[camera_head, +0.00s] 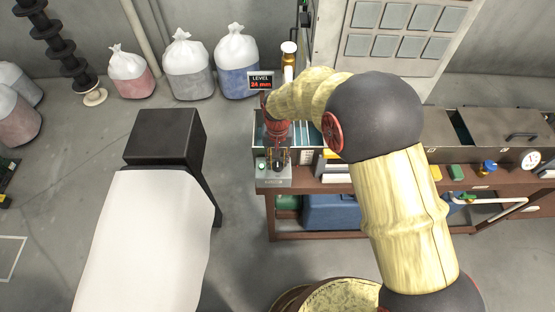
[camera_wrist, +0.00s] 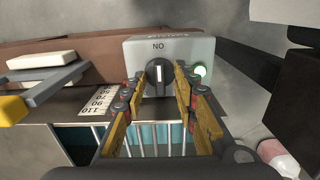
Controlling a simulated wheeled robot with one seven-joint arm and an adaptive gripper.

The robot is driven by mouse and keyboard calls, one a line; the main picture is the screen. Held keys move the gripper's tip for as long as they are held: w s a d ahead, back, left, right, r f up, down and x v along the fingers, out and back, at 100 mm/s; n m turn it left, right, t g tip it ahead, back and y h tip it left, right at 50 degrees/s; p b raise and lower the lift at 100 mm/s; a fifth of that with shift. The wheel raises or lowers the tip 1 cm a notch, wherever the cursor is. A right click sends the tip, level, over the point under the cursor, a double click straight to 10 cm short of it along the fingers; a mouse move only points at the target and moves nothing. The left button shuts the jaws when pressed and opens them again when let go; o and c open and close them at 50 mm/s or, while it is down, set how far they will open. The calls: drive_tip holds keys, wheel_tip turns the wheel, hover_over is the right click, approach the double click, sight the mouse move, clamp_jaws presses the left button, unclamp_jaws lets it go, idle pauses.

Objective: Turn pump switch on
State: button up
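The pump switch is a dark rotary knob (camera_wrist: 159,74) on a grey box (camera_wrist: 187,47). Its pointer stands about upright, below lettering that reads "NO" in the wrist view. A round lamp (camera_wrist: 200,71) to the right of the knob glows pale green. The box (camera_head: 273,182) also shows in the head view, at the tank's front left corner. My gripper (camera_wrist: 161,84) is open, with one finger on each side of the knob; I cannot tell whether they touch it. In the head view my gripper (camera_head: 277,155) is over the box and partly hides it.
A level display (camera_head: 261,82) reads 24 mm behind the gripper. A tank with a barred opening (camera_wrist: 158,137) and a numbered scale (camera_wrist: 98,100) is beside the box. Several filled bags (camera_head: 187,70) line the back wall.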

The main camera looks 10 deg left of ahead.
sight(277, 162)
drive_tip(key=shift+r, duration=0.1)
wheel_tip(277, 162, up, 12)
idle(0.5)
idle(0.5)
